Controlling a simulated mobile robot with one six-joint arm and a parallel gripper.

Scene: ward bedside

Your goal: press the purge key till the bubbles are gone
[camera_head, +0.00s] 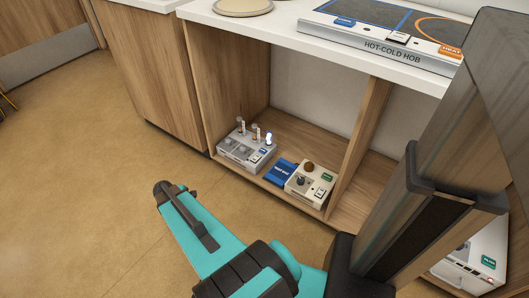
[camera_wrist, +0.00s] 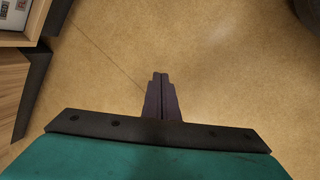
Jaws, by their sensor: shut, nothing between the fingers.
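My gripper is shut and empty; its dark fingers (camera_wrist: 162,85) meet over bare floor in the wrist view. In the head view its end (camera_head: 165,190) hangs over the floor, left of and in front of the open shelf (camera_head: 297,112). On the shelf stands a grey device (camera_head: 235,152) with upright clear tubes, a lit white-blue part, and white and blue keys. Right of it is a pale box (camera_head: 297,190) with a dark knob, a brown round part, white keys and a green label. Labels are too small to read, so I cannot tell which key is purge. Bubbles cannot be made out.
A blue pad (camera_head: 281,172) lies between the two devices. The counter (camera_head: 285,35) above carries a hot-cold hob (camera_head: 385,50) and a plate (camera_head: 243,7). A white box (camera_head: 470,262) is at the lower right. Wooden shelf sides flank the opening. The floor (camera_head: 80,180) at left is clear.

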